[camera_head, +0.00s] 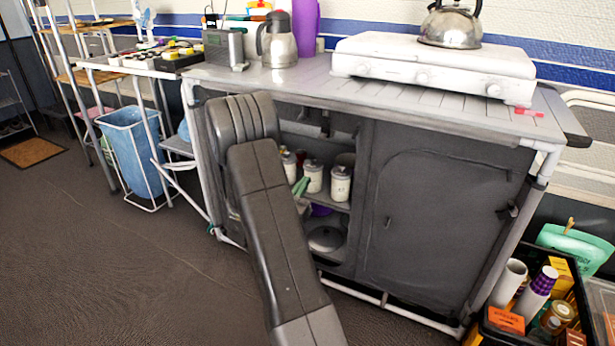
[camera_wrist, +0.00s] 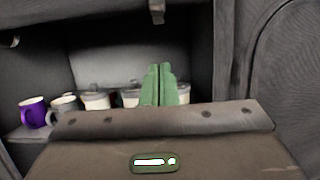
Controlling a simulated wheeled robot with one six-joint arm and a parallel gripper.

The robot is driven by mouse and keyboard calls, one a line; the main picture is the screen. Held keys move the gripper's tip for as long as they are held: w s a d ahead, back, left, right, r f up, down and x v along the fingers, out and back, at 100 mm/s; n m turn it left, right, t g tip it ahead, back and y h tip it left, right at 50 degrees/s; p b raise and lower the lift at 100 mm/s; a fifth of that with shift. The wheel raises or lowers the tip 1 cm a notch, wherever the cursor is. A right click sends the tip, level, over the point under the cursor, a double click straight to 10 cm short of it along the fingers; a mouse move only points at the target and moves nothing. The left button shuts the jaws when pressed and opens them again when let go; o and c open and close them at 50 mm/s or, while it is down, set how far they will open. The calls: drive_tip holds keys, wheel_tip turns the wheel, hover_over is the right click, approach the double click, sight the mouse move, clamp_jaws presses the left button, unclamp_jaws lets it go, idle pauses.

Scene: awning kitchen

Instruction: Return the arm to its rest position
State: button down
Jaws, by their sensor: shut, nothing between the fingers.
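My arm reaches from the bottom of the head view up to the cabinet's open left side. My gripper (camera_wrist: 158,84) shows in the wrist view as two green fingers side by side, shut with nothing between them. In the head view the green fingertips (camera_head: 301,186) show just right of my arm, in front of the shelf opening. The fingers point into the cabinet (camera_head: 440,215), towards a row of canisters (camera_head: 313,175). Part of the opening is hidden behind my arm.
A stove (camera_head: 435,65) with a kettle (camera_head: 450,24) is on top. A crate (camera_head: 487,325) stands at right, a blue bin (camera_head: 130,150) at left. The floor at left is clear.

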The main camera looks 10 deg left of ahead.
idle(0.3)
drive_tip(key=w+d+r+b, duration=0.1)
drive_tip(key=w+d+r, duration=0.1)
drive_tip(key=w+r, duration=0.4)
drive_tip(key=shift+b+x, duration=0.3)
drive_tip(key=shift+x, duration=1.15)
